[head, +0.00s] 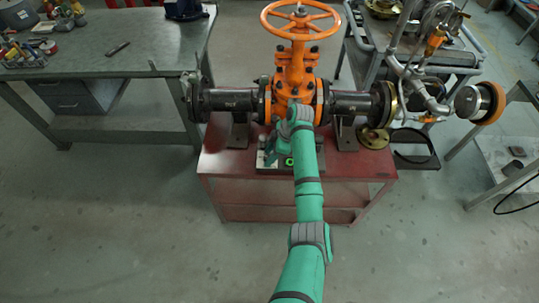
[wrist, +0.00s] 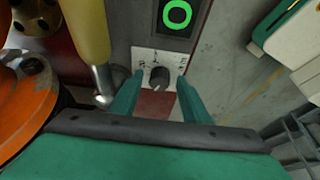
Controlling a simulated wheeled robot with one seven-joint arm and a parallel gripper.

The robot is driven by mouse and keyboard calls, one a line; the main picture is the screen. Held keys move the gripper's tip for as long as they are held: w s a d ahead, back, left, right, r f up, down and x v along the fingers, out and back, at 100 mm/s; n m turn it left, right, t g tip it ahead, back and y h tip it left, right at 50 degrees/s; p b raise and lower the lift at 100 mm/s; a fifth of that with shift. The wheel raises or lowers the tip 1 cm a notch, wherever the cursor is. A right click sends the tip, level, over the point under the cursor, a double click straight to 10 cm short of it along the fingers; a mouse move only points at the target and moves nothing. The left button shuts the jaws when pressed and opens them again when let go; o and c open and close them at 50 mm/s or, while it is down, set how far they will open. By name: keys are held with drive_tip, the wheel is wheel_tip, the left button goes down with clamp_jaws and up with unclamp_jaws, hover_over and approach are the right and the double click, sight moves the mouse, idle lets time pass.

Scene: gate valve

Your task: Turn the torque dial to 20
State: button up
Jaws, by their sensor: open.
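The torque dial (wrist: 159,77) is a small dark round knob on a white plate (wrist: 146,57) with small markings, too small to read. My gripper (wrist: 160,86) is open, with one green finger on each side of the knob in the wrist view. I cannot tell whether the fingers touch it. Above the plate in that view, a black panel (wrist: 180,30) shows a bright green 0. In the head view the green readout (head: 289,161) shows beside my arm, on the red stand. My wrist hides the dial there.
The orange gate valve (head: 296,75) with its handwheel (head: 300,18) and dark pipes stands on the red stand (head: 340,166) behind the dial. In the wrist view a yellow post (wrist: 88,35) and orange valve part (wrist: 25,108) are close on the left.

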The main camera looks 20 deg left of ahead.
drive_tip(key=shift+a, duration=0.1)
drive_tip(key=c, duration=1)
drive_tip(key=shift+c, duration=0.2)
